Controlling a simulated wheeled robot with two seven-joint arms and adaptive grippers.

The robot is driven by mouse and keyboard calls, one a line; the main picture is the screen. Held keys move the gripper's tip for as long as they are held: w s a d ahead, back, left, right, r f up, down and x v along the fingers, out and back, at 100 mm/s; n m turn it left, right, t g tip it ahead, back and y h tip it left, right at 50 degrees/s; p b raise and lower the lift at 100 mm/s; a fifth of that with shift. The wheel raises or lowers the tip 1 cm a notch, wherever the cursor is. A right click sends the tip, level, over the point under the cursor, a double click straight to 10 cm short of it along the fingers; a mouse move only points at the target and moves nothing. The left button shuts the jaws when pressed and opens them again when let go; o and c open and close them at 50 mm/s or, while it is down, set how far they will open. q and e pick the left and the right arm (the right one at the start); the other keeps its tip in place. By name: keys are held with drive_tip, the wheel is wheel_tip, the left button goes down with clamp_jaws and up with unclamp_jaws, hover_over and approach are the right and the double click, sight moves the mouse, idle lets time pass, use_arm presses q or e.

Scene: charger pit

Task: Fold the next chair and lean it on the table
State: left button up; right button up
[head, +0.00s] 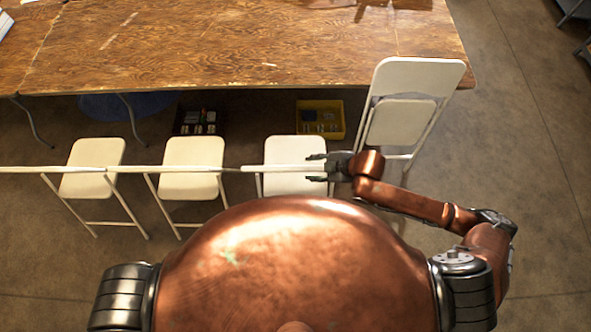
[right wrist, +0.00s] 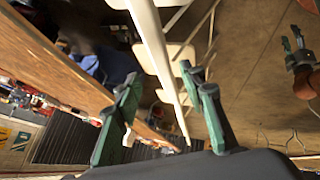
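Three unfolded white chairs stand in a row before the table (head: 240,45): the left chair (head: 92,180), the middle chair (head: 190,180) and the right chair (head: 292,183), each with its back rail towards me. A folded white chair (head: 400,120) leans on the table's front edge at the right. My right gripper (head: 318,168) is at the right end of the right chair's back. Its fingers are apart on either side of the white back (right wrist: 160,60), with gaps visible in the right wrist view. My left gripper (right wrist: 292,45) shows small in the right wrist view, fingers apart and empty; the head view does not show it.
Under the table are a yellow crate (head: 321,118), a dark crate (head: 199,122) and a blue thing (head: 125,105). Thin table legs stand between them. Open floor (head: 530,180) lies to the right of the folded chair.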

sight(299, 169)
drive_tip(key=b+x, duration=0.4)
drive_tip(key=x, duration=0.1)
drive_tip(key=shift+d+f, duration=0.1)
drive_tip(key=shift+f, duration=0.15)
drive_tip(key=b+x, duration=0.1)
drive_tip(key=x, duration=0.4)
drive_tip(key=shift+w+a+f, duration=0.1)
drive_tip(key=shift+w+a, duration=0.05)
drive_tip(key=shift+a, duration=0.2)
clamp_jaws()
